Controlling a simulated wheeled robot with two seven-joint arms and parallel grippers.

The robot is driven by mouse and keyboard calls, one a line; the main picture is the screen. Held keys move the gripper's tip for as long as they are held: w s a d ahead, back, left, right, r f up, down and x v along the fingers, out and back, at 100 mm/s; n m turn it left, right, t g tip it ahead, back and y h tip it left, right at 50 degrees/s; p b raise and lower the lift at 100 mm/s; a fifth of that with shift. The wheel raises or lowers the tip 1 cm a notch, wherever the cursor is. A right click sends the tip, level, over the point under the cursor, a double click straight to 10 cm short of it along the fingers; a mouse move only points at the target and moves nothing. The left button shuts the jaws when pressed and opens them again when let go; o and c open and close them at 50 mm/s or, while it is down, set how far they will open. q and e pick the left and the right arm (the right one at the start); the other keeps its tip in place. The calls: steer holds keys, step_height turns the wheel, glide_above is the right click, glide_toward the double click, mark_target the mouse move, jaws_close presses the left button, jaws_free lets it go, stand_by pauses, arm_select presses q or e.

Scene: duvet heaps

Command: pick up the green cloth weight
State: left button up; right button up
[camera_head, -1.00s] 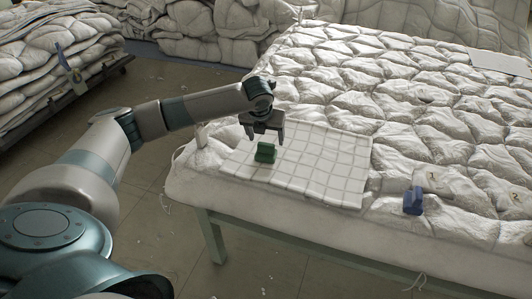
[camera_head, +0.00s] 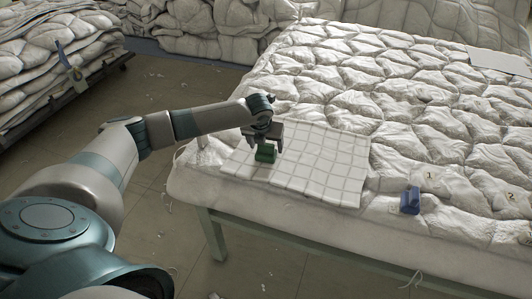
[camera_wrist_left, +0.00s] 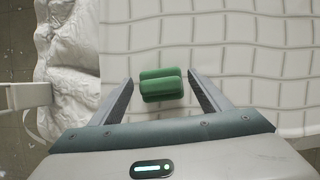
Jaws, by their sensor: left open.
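The green cloth weight (camera_head: 265,154) lies on a white checked cloth (camera_head: 325,165) near the front left corner of the quilted bed. My left gripper (camera_head: 264,147) is open and points down over the weight, with its fingers at either side in the head view. In the left wrist view the weight (camera_wrist_left: 161,85) shows between and slightly beyond the tips of the open fingers (camera_wrist_left: 160,84). I cannot tell whether the fingers touch it. My right gripper is not in view.
A blue weight (camera_head: 410,201) sits on the quilt (camera_head: 400,115) to the right of the cloth, near small numbered labels (camera_head: 429,175). A flat pale board (camera_head: 497,60) lies at the far right. Folded duvets (camera_head: 50,65) are heaped at the left and back.

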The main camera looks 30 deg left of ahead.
arm_select(q)
steer(key=shift+c, duration=0.6)
steer(key=shift+r, duration=0.1)
steer(key=c, duration=1.3)
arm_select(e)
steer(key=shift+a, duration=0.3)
arm_select(q)
steer(key=shift+w, duration=0.1)
